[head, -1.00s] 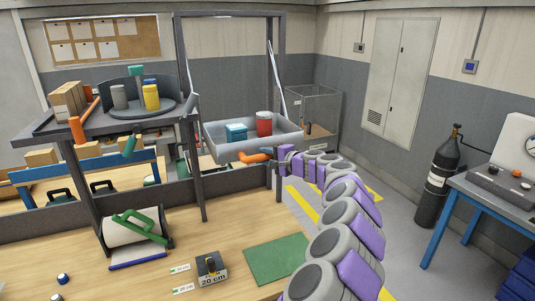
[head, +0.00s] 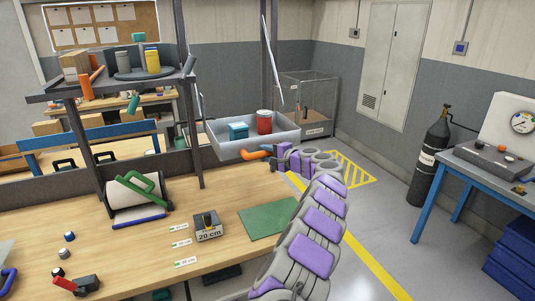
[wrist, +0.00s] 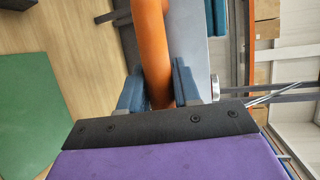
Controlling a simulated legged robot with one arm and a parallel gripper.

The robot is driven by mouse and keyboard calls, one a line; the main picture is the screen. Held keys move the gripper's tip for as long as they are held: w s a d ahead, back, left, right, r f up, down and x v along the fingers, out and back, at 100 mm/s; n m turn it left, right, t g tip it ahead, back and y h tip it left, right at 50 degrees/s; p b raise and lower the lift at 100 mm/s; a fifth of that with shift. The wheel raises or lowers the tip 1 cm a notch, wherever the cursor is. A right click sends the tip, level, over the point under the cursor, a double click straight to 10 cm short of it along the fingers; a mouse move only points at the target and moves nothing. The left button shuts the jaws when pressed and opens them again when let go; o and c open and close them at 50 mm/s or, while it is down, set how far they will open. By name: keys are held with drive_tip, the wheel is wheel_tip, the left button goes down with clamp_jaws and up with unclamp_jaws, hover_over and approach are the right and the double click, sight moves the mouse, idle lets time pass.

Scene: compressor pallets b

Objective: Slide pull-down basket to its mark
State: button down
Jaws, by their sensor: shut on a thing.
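The pull-down basket (head: 225,147) is a light grey tray hanging on thin arms from the dark frame, above the bench's far right part. It holds a teal box (head: 238,131) and a red can (head: 264,122). An orange handle (head: 256,154) projects from its front. My gripper (head: 271,161) is at the handle's right end. In the wrist view, its two blue-grey fingers (wrist: 157,88) are shut on the orange handle (wrist: 150,45), one on each side. A black block marked 20 cm (head: 208,226) stands on the bench beside several small labels (head: 181,243).
A green mat (head: 268,217) lies on the bench below the basket. A roll holder with a green handle (head: 137,194) stands to the left. A dark shelf (head: 110,87) carries cans and a box. A gas cylinder (head: 428,160) and a blue-legged table (head: 490,180) are at right.

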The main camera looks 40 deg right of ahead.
drive_tip(key=c, duration=0.9)
unclamp_jaws()
drive_tip(key=shift+s+d+r, duration=0.15)
drive_tip(key=shift+s+r, duration=0.05)
drive_tip(key=shift+s, duration=0.35)
drive_tip(key=p+v, duration=0.1)
drive_tip(key=v, duration=1.5)
drive_tip(key=shift+f, duration=0.1)
